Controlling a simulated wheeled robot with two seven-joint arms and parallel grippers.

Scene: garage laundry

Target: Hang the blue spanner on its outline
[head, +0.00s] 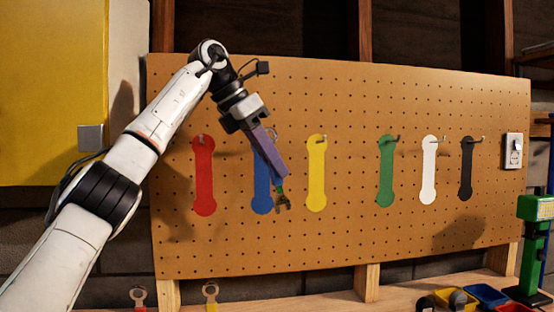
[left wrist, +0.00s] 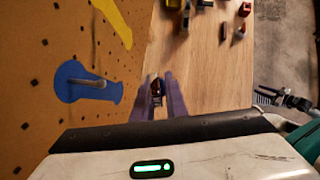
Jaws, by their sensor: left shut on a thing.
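My left gripper (head: 281,173) has purple fingers and is shut on a spanner (head: 283,202). The spanner's ring end shows above the fingers and its open jaw end below them. The fingers hide most of its handle; the bit showing near the jaw looks green, and I see no blue on it. The spanner hangs slightly tilted in front of the blue outline (head: 262,190), partly covering it. In the left wrist view the blue outline (left wrist: 72,87) and its metal peg (left wrist: 98,84) lie left of the fingers (left wrist: 160,92), with the peg bare. My right gripper is not identifiable.
The pegboard (head: 330,240) also carries red (head: 204,180), yellow (head: 317,180), green (head: 386,180), white (head: 429,175) and black outlines (head: 466,175) with protruding pegs. Two spanners (head: 138,295) (head: 211,291) show below the board. Bins (head: 486,295) and a green vise (head: 530,240) stand right.

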